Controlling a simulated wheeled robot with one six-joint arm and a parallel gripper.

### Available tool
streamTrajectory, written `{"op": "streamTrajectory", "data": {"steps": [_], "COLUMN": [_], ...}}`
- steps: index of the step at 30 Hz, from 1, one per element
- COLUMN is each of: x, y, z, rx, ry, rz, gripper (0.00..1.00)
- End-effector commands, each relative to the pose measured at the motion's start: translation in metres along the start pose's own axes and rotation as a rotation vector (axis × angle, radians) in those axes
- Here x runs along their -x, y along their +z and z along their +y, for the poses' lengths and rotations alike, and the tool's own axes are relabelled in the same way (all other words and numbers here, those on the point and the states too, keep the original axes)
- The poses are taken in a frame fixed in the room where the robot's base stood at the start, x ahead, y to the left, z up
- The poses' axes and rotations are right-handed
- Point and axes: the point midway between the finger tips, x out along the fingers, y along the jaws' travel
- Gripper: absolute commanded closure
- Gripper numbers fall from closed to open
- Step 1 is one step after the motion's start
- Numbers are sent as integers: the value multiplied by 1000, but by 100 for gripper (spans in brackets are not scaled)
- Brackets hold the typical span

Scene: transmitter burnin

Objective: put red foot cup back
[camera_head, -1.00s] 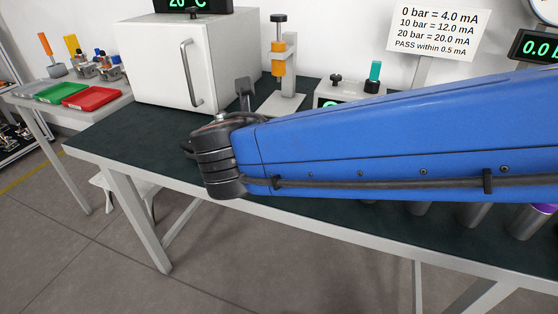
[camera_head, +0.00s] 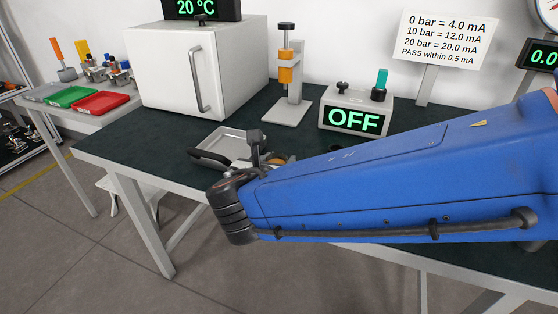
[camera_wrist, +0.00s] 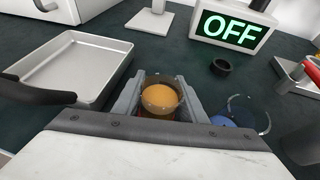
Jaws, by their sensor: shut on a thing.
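My gripper (camera_wrist: 160,98) is shut on a round cup (camera_wrist: 160,94) in the wrist view. The cup has a thin rim, an amber-orange inside and a reddish tint low down; its foot is mostly hidden by the jaws. I take it to be the red foot cup. In the head view my arm covers most of the gripper, and only a bit of orange shows past the wrist. A clear, round-rimmed cup with a blue base (camera_wrist: 241,118) stands just right of the jaws in the wrist view. I cannot tell whether the held cup touches the bench.
An empty metal tray (camera_wrist: 70,62) lies left of the gripper. A small black ring (camera_wrist: 221,67) sits on the bench. Behind are the OFF display box (camera_head: 355,118), an orange-bodied stand (camera_head: 287,75) and a white oven (camera_head: 200,70). Red and green trays (camera_head: 100,103) stand on the left table.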

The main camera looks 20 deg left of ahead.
Motion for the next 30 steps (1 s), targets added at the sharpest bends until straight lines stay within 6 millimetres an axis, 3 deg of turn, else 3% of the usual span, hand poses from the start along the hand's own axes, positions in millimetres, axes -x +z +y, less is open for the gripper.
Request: {"op": "streamTrajectory", "data": {"steps": [1, 2, 4, 17, 30], "x": [-1, -1, 0, 5, 72], "y": [-1, -2, -1, 1, 1], "z": [0, 0, 0, 0, 1], "rx": [1, 1, 0, 0, -1], "ry": [0, 0, 0, 1, 4], "rz": [0, 0, 0, -1, 0], "gripper": [87, 60, 43, 43, 43]}}
